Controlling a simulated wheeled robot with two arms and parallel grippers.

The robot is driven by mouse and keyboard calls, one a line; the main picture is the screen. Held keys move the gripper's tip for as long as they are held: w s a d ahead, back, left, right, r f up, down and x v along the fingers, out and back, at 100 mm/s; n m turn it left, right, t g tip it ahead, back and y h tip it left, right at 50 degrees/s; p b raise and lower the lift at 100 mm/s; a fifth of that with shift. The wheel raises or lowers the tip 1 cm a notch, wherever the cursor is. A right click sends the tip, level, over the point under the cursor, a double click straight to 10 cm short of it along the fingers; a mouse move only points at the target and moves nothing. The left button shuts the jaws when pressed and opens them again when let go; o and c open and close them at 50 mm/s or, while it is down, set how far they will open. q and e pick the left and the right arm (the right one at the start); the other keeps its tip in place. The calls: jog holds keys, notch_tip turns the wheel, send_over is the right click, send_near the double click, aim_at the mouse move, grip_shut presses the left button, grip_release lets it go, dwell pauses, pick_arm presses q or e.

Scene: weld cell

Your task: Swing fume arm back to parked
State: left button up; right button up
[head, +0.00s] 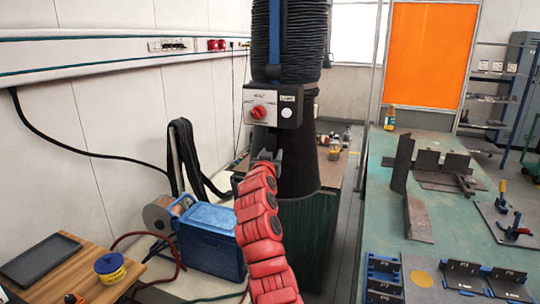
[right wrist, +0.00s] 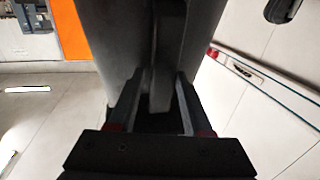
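The fume arm hangs in front of me in the head view, with a black ribbed hose (head: 289,38) above and a dark flared hood (head: 302,165) below. A grey box (head: 283,106) with a red knob is on its front. My right gripper (head: 268,158) is at the hood's near side, below the box. In the right wrist view its two fingers (right wrist: 161,92) are apart, one on each side of a grey handle (right wrist: 162,62) on the hood. Small dark gaps seem to show beside the handle, so I see no firm grip. My left gripper is not in view.
A green worktable (head: 379,205) with steel plates and fixtures stands on the right. A blue machine (head: 211,241) sits on the left, near a wooden table (head: 100,285). Another bench (head: 347,172) stands behind the hood. A white wall duct (head: 100,52) runs along the left.

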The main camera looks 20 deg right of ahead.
jog(key=shift+s, duration=0.1)
jog(key=b+v, duration=0.2)
jog(key=v, duration=1.5)
jog(key=shift+a, duration=0.15)
